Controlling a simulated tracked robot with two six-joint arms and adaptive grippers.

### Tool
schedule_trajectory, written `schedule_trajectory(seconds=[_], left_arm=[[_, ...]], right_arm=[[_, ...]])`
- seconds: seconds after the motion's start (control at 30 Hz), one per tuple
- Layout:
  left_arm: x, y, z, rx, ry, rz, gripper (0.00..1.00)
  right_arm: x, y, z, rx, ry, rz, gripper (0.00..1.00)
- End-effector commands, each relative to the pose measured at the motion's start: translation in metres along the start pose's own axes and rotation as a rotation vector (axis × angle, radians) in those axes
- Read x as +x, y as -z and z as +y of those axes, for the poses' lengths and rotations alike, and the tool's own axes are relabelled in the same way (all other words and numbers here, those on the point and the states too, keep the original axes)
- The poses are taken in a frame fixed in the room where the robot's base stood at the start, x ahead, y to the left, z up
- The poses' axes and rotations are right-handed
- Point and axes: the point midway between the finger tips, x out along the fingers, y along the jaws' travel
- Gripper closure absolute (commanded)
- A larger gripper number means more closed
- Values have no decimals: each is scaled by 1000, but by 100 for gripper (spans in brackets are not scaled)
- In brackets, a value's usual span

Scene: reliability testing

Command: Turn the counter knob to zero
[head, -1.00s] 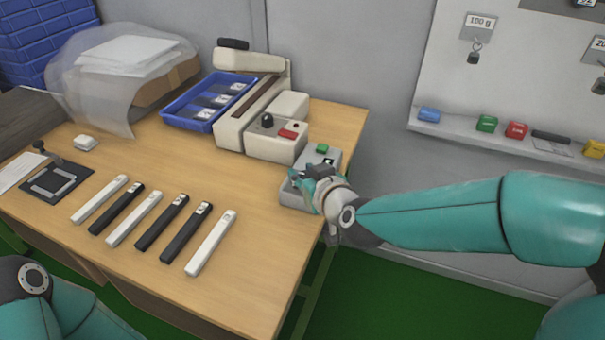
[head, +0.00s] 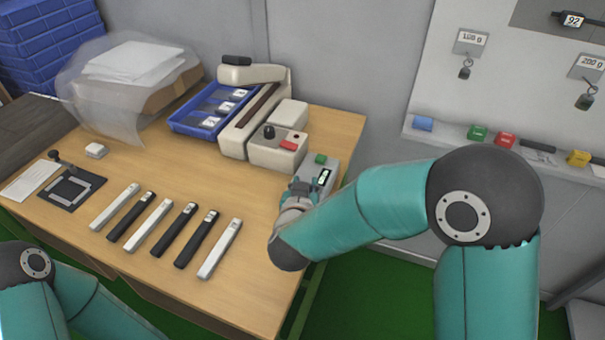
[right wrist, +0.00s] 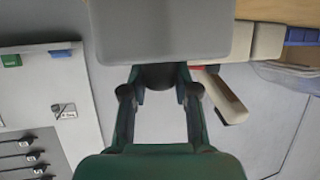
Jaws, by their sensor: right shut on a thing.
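The counter is a grey box (head: 331,173) at the right edge of the wooden table, with a green button (head: 320,159) and a small lit display (head: 324,177) whose digits I cannot read. My right gripper (head: 301,187) is at the near side of the box and hides the knob in the head view. In the right wrist view, the grey box (right wrist: 160,28) fills the top middle. The dark knob (right wrist: 159,76) sits between the fingertips of my right gripper (right wrist: 159,92), which is shut on it. My left gripper is not in view.
A cream machine (head: 277,152) with a black knob and red button stands just left of the counter. Several black and white bars lie on the table (head: 245,290). A blue tray (head: 183,122) is behind them. A wall shelf (head: 545,156) is at right.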

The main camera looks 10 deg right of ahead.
Motion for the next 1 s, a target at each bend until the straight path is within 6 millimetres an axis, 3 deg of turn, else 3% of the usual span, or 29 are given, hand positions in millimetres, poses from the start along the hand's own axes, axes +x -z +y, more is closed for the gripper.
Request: schedule_trajectory(seconds=[0.03, 0.5, 1.0], left_arm=[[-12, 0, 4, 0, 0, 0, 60], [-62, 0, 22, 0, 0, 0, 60], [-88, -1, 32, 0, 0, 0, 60]], right_arm=[[-2, 4, -3, 14, -38, -2, 100], [-2, 4, -3, 188, -452, -2, 100], [0, 0, -3, 355, -839, -3, 100]])
